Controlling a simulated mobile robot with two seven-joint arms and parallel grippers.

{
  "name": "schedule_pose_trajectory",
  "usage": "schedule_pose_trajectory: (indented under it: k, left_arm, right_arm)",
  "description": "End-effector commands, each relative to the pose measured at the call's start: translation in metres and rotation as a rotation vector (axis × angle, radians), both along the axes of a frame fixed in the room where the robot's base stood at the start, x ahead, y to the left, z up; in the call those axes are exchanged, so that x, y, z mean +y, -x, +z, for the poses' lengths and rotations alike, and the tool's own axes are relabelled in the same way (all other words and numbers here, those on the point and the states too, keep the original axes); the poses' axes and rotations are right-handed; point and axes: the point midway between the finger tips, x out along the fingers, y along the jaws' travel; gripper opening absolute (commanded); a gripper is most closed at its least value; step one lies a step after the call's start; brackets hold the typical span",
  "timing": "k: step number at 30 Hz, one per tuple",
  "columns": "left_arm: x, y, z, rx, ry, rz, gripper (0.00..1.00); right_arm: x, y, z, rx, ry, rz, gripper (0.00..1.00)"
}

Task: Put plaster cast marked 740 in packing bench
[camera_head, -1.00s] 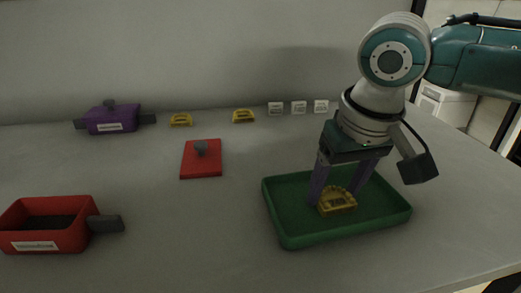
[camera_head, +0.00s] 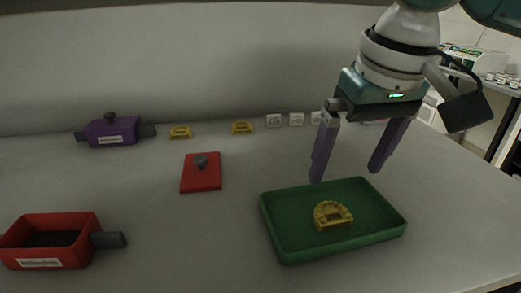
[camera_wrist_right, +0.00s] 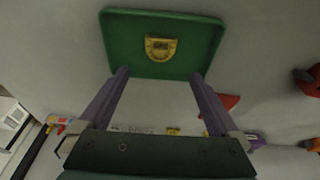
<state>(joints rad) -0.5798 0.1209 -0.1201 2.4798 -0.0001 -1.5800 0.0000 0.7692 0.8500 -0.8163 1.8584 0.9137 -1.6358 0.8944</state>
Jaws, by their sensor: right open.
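A yellow arch-shaped cast (camera_head: 332,215) with a dark label lies in the green tray (camera_head: 285,249); its number is too small to read. It also shows in the right wrist view (camera_wrist_right: 160,48). Two similar yellow casts stand at the back, one at the left (camera_head: 180,132) and one nearer the middle (camera_head: 242,128); I cannot read their marks. My right gripper (camera_head: 346,176) is open and empty above the tray's far side, its fingers wide apart and clear of the cast. My left gripper is not in view. I cannot tell which surface is the packing bench.
A red open pot (camera_head: 75,252) stands front left. A red lid (camera_head: 202,178) lies mid-table, and a purple lidded pot (camera_head: 112,131) stands at the back left. Small white number cards (camera_head: 274,121) stand along the wall. Another bench (camera_head: 500,82) is at the far right.

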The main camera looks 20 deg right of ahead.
Motion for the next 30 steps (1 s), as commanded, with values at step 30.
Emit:
schedule_pose_trajectory:
  k: [30]
  left_arm:
    - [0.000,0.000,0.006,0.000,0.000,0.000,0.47]
  right_arm:
    - [0.071,0.173,-0.081,-0.088,-0.012,0.338,0.98]
